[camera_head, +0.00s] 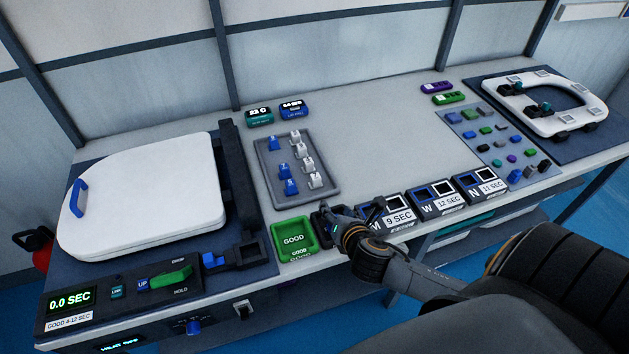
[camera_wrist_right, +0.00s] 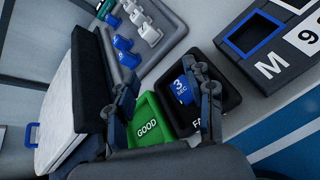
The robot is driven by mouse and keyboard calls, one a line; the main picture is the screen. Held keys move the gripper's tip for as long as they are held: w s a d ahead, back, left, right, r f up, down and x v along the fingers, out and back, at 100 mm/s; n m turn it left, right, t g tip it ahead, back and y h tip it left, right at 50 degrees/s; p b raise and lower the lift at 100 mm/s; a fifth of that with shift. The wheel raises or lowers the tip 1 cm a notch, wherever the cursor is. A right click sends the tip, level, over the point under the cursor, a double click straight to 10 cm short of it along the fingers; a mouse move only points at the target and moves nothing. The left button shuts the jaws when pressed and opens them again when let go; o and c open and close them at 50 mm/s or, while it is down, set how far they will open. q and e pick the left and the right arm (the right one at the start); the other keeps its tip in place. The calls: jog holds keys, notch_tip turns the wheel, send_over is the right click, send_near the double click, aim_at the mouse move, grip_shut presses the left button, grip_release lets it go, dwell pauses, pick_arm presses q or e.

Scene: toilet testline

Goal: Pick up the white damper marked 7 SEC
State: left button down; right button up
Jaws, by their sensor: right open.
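Several white dampers stand in the right column of the grey tray (camera_head: 264,172), among them a near one (camera_head: 316,180). Their marks are too small to read, so I cannot tell which is 7 SEC. White dampers (camera_wrist_right: 150,35) also show at the top of the right wrist view. My right gripper (camera_head: 350,218) is open, near the table's front edge, to the right of and nearer than the tray. In the right wrist view its fingers (camera_wrist_right: 162,88) are apart, with a blue damper marked 3 SEC (camera_wrist_right: 181,89) in a black bin showing between them. My left gripper is not in view.
Blue dampers (camera_head: 284,170) stand in the tray's left column. A green GOOD bin (camera_head: 278,246) lies in front of the tray. M, W and N boxes (camera_head: 437,203) line the front edge. A white toilet lid (camera_head: 150,200) is at left.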

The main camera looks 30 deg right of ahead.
aim_at(316, 176)
jog(key=n, duration=0.1)
jog(key=w+n, duration=0.1)
jog(key=n, duration=0.1)
jog(key=w+d+n+t, duration=0.1)
jog(key=n, duration=0.1)
jog(key=shift+w+d+r, duration=0.1)
jog(key=shift+w+r, duration=0.05)
jog(key=shift+r, duration=0.2)
jog(key=shift+w+d+n+y, duration=0.1)
jog(key=shift+w+n+y, duration=0.2)
jog(key=shift+n, duration=0.2)
jog(key=shift+w+d+t, duration=0.1)
jog(key=shift+w+t, duration=0.2)
jog(key=shift+w, duration=0.05)
jog(key=x, duration=1.3)
jog(key=shift+a+f+p, duration=0.2)
jog(key=shift+p, duration=0.15)
jog(key=shift+c, duration=0.4)
grip_shut()
